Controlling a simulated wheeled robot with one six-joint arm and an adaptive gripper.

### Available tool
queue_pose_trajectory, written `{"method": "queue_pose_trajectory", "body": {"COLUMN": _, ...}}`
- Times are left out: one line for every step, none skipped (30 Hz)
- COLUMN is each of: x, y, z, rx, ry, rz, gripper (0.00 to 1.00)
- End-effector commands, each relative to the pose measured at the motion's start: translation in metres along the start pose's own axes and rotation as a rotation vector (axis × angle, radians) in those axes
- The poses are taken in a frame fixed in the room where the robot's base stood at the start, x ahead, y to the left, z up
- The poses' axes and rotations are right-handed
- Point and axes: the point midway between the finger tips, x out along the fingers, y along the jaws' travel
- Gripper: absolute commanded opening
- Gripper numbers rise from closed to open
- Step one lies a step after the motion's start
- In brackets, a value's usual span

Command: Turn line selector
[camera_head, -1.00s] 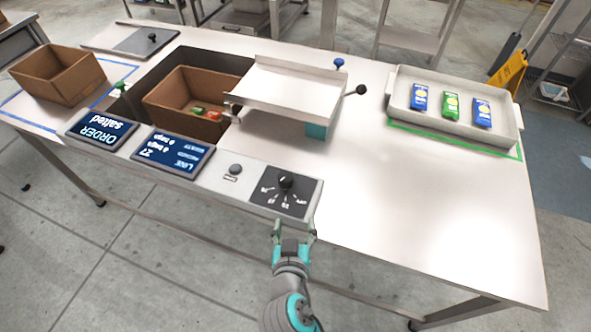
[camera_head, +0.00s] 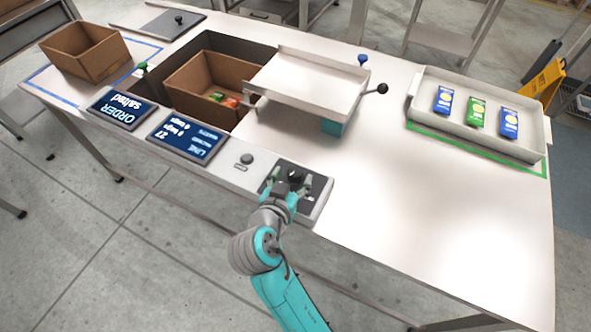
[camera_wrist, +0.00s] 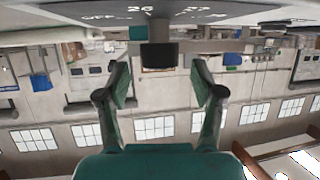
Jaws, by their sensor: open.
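The line selector is a black knob (camera_head: 295,175) on a dark dial plate (camera_head: 318,186) at the front edge of the table. In the wrist view the knob (camera_wrist: 159,56) hangs from the top of the picture, with parts of the dial marks "OFF" and "26" above it. My gripper (camera_head: 291,183) is open, with one finger on each side of the knob. In the wrist view a gap shows between the knob and each fingertip. The gripper hides part of the dial, so the knob's setting cannot be read. The line screen (camera_head: 187,139) shows "27" and "0 bags".
A round button (camera_head: 247,159) sits left of the dial. The order screen (camera_head: 122,109) reads "salted". A brown box (camera_head: 207,82) with bags stands in a recess beside a raised metal tray (camera_head: 306,84). A white tray (camera_head: 420,114) holds three packets. The table's right front is clear.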

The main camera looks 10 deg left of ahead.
Motion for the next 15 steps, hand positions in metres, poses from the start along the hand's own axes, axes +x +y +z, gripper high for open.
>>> {"method": "queue_pose_trajectory", "body": {"x": 0.009, "y": 0.001, "z": 0.0, "rx": 0.001, "ry": -0.001, "rz": 0.003, "gripper": 0.67}}
{"method": "queue_pose_trajectory", "body": {"x": 0.013, "y": 0.001, "z": 0.0, "rx": 0.001, "ry": -0.001, "rz": 0.002, "gripper": 0.67}}
{"method": "queue_pose_trajectory", "body": {"x": 0.017, "y": 0.0, "z": -0.001, "rx": 0.001, "ry": 0.0, "rz": 0.001, "gripper": 0.67}}
{"method": "queue_pose_trajectory", "body": {"x": 0.021, "y": 0.0, "z": -0.001, "rx": 0.001, "ry": 0.0, "rz": 0.001, "gripper": 0.67}}
{"method": "queue_pose_trajectory", "body": {"x": 0.024, "y": 0.001, "z": 0.0, "rx": 0.001, "ry": 0.0, "rz": 0.002, "gripper": 0.67}}
{"method": "queue_pose_trajectory", "body": {"x": 0.027, "y": 0.001, "z": 0.0, "rx": 0.0, "ry": -0.001, "rz": 0.002, "gripper": 0.67}}
{"method": "queue_pose_trajectory", "body": {"x": 0.028, "y": 0.0, "z": 0.0, "rx": 0.0, "ry": 0.0, "rz": 0.001, "gripper": 0.67}}
{"method": "queue_pose_trajectory", "body": {"x": 0.03, "y": 0.0, "z": 0.0, "rx": 0.0, "ry": 0.0, "rz": 0.001, "gripper": 0.67}}
{"method": "queue_pose_trajectory", "body": {"x": 0.032, "y": 0.0, "z": 0.0, "rx": 0.0, "ry": 0.0, "rz": 0.0, "gripper": 0.67}}
{"method": "queue_pose_trajectory", "body": {"x": 0.033, "y": 0.0, "z": 0.0, "rx": 0.0, "ry": 0.0, "rz": 0.0, "gripper": 0.67}}
{"method": "queue_pose_trajectory", "body": {"x": 0.033, "y": 0.0, "z": 0.0, "rx": 0.0, "ry": 0.0, "rz": -0.001, "gripper": 0.67}}
{"method": "queue_pose_trajectory", "body": {"x": 0.034, "y": 0.0, "z": 0.0, "rx": 0.0, "ry": 0.0, "rz": -0.001, "gripper": 0.67}}
{"method": "queue_pose_trajectory", "body": {"x": 0.034, "y": 0.0, "z": 0.0, "rx": 0.0, "ry": 0.0, "rz": -0.001, "gripper": 0.67}}
{"method": "queue_pose_trajectory", "body": {"x": 0.034, "y": 0.0, "z": 0.0, "rx": 0.0, "ry": 0.0, "rz": -0.001, "gripper": 0.67}}
{"method": "queue_pose_trajectory", "body": {"x": 0.034, "y": 0.0, "z": 0.0, "rx": 0.0, "ry": 0.0, "rz": -0.001, "gripper": 0.67}}
